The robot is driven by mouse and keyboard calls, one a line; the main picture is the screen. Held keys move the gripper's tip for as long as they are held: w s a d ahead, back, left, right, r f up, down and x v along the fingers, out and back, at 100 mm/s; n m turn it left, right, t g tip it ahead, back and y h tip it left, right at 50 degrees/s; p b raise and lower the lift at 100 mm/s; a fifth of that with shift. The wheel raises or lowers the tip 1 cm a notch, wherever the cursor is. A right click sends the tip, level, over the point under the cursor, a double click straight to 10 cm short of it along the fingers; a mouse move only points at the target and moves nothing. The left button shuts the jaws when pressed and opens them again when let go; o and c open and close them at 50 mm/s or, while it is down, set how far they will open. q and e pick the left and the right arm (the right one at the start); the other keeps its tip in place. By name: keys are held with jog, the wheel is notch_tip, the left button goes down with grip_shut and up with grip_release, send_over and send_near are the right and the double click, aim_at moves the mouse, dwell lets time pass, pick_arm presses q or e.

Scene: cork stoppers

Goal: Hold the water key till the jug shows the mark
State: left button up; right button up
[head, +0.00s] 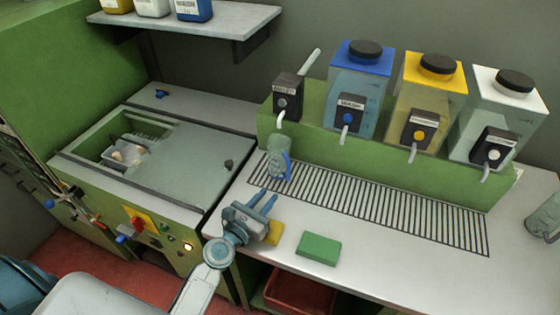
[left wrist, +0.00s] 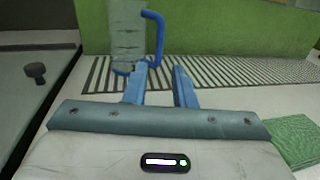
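A clear, greenish jug (head: 278,152) with a blue handle stands on the slotted drain grate, below the spout of the leftmost dispenser. This dispenser has a black box (head: 287,96) with a round grey key (head: 283,103) and a pale lever slanting up behind it. My left gripper (head: 265,197) is open and empty, in front of the jug, its blue fingers pointing at it. In the left wrist view the jug (left wrist: 127,35) stands just beyond the fingers, with its handle (left wrist: 158,35) ahead of the gap between them. I cannot read a water level or mark. My right gripper is out of view.
Blue-, yellow- and white-topped tanks (head: 362,85) with taps stand along the green ledge. A green sponge (head: 318,248) and a yellow block (head: 273,233) lie at the counter front. A cut-off translucent vessel (head: 543,217) is at the right edge. The grate's middle is clear.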

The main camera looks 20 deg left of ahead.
pick_arm(q)
grip_shut()
dwell(1.5)
